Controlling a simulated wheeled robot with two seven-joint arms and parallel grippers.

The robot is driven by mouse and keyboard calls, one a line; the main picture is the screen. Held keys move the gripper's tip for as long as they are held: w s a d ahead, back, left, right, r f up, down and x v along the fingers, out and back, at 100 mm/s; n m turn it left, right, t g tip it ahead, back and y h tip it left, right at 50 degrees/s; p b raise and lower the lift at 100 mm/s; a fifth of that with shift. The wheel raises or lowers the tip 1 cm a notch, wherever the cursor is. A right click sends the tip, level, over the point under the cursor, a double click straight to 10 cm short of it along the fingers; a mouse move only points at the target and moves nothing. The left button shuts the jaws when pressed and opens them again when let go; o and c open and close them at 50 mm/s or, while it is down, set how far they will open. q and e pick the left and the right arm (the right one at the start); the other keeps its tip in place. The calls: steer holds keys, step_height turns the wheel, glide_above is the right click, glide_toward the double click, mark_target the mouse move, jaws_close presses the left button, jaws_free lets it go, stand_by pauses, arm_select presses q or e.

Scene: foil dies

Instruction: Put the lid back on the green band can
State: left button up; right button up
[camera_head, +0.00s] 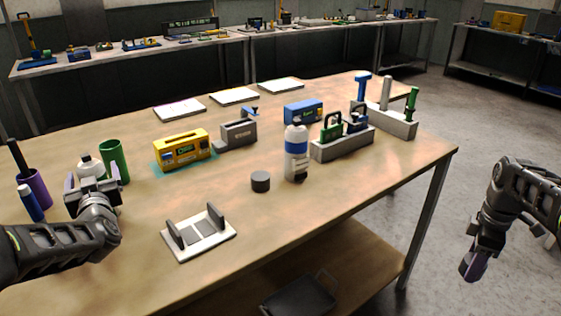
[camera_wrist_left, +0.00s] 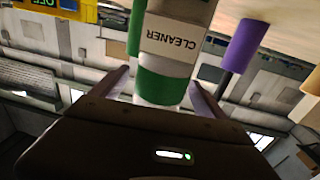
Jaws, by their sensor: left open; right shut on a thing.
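The green band can (camera_wrist_left: 182,38) is white, with a CLEANER label and a green band, and stands between the two fingers of my left gripper (camera_wrist_left: 162,90) in the left wrist view. In the head view my left gripper (camera_head: 92,183) is open and partly hides the can (camera_head: 89,167), whose white upper part shows behind it. A short dark grey cylinder (camera_head: 260,181), perhaps a lid, lies alone on the table. My right gripper (camera_head: 473,264) hangs beyond the table's right edge, shut; what it holds cannot be made out.
A green cup (camera_head: 115,161) stands right of the can, a purple cup (camera_head: 38,188) and blue tube (camera_head: 30,203) left. A blue-banded bottle (camera_head: 297,165) stands near the dark cylinder. A pale plate with two uprights (camera_head: 208,247) lies in front. The table's front right is clear.

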stand_by(0.4)
arm_select(q)
jaws_close()
steer(key=shift+r, duration=0.1)
stand_by(0.7)
